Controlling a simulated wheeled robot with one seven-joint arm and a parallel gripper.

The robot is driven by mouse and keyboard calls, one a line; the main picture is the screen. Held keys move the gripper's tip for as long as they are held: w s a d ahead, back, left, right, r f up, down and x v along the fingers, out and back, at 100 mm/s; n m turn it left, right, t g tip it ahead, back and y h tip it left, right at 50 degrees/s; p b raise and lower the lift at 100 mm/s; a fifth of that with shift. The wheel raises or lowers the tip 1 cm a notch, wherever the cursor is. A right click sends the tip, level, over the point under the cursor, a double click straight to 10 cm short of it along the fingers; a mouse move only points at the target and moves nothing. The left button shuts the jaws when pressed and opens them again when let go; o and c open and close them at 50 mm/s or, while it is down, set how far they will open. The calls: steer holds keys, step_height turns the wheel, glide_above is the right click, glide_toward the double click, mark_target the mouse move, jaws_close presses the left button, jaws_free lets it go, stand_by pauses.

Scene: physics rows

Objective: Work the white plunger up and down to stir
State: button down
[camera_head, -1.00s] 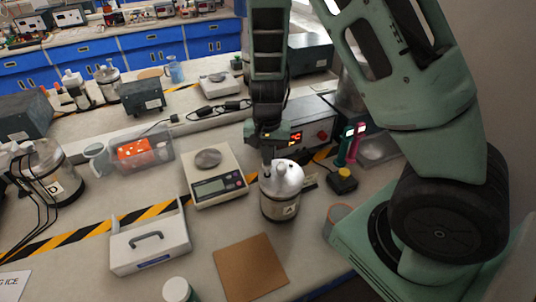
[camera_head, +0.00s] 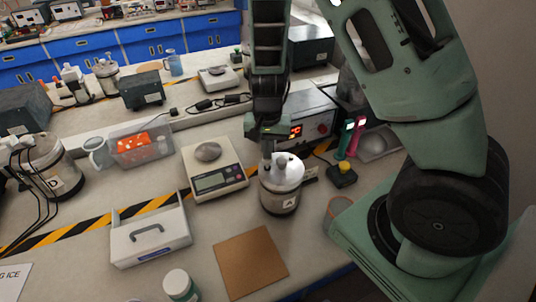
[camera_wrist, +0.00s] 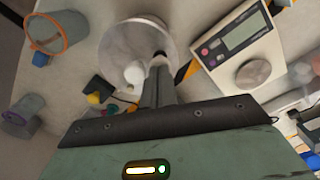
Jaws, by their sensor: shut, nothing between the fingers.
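The jar marked A (camera_head: 279,201) stands upright on the bench, with a dark band around its body and a domed white lid (camera_head: 290,176). The wrist view shows the pale lid (camera_wrist: 125,48) and a rounded white knob (camera_wrist: 135,74), which looks like the plunger top. In the head view small white knobs crowd the lid's far side, and I cannot tell the plunger's height. My gripper (camera_head: 267,154) points down at the lid's back left edge. In the wrist view its shut, empty fingers (camera_wrist: 159,68) are beside the white knob; contact is unclear.
A scale (camera_head: 222,184) stands left of the jar, and a power unit (camera_head: 312,120) stands behind it. A yellow-topped button box (camera_head: 342,174) is to the right. A brown mat (camera_head: 250,262) and a white carrier (camera_head: 150,240) lie in front.

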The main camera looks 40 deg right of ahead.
steer(key=shift+f+b, duration=0.65)
steer(key=shift+f, duration=0.35)
steer(key=shift+r, duration=0.15)
steer(key=shift+r+p, duration=1.65)
steer(key=shift+p, duration=0.1)
steer(key=shift+r, duration=0.1)
step_height(320, 180, up, 5)
steer(key=p, duration=0.4)
steer(key=shift+p, duration=0.4)
